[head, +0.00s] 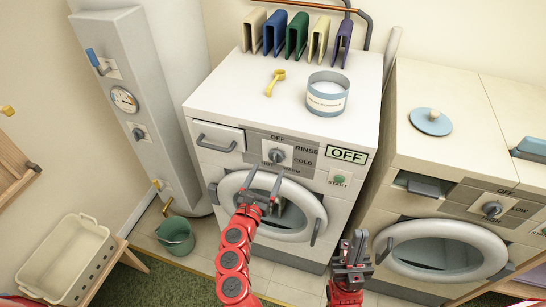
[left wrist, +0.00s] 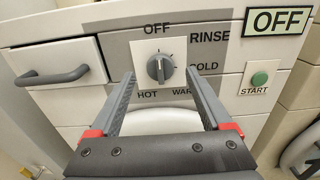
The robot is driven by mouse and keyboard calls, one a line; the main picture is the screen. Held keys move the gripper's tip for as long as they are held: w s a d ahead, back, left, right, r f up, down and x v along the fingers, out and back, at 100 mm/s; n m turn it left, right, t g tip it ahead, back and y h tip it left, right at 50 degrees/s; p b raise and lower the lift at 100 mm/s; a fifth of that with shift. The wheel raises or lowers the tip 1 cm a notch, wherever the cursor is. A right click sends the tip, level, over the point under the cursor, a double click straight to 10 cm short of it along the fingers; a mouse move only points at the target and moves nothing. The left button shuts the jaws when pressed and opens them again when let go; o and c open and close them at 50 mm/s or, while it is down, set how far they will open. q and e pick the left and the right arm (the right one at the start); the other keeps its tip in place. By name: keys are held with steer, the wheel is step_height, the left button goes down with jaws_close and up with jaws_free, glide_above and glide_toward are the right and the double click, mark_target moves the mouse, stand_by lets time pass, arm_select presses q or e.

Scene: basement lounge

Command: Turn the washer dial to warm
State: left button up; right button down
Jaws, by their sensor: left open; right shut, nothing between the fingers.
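The washer (head: 225,160) is the white front-loading machine in the middle of the head view. Its grey dial (head: 276,155) sits on a pale square plate, and it shows large in the left wrist view (left wrist: 160,68). The dial's grip bar stands roughly upright, in line with OFF. Labels RINSE, COLD, WARM and HOT run around it, with WARM partly covered by a finger. The display (left wrist: 274,20) reads OFF. My left gripper (head: 264,181) is open and empty, its fingers pointing at the dial from below. My right gripper (head: 353,243) is shut and empty, lower right.
The washer's round door (head: 300,192) is below the dial, with a drawer (head: 217,138) to the left and a green START button (head: 340,179) to the right. A blue tub (head: 327,95) and yellow scoop (head: 274,82) lie on top. A dryer (head: 450,150) stands right.

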mark_target(274, 157)
arm_select(q)
steer(key=x, duration=0.5)
steer(key=shift+w+d+r, duration=0.1)
steer(key=shift+w, duration=0.05)
steer(key=shift+w+d+p, duration=0.1)
steer(key=shift+w+p, duration=0.2)
steer(key=shift+w, duration=0.2)
steer(key=shift+s, duration=0.1)
jaws_close()
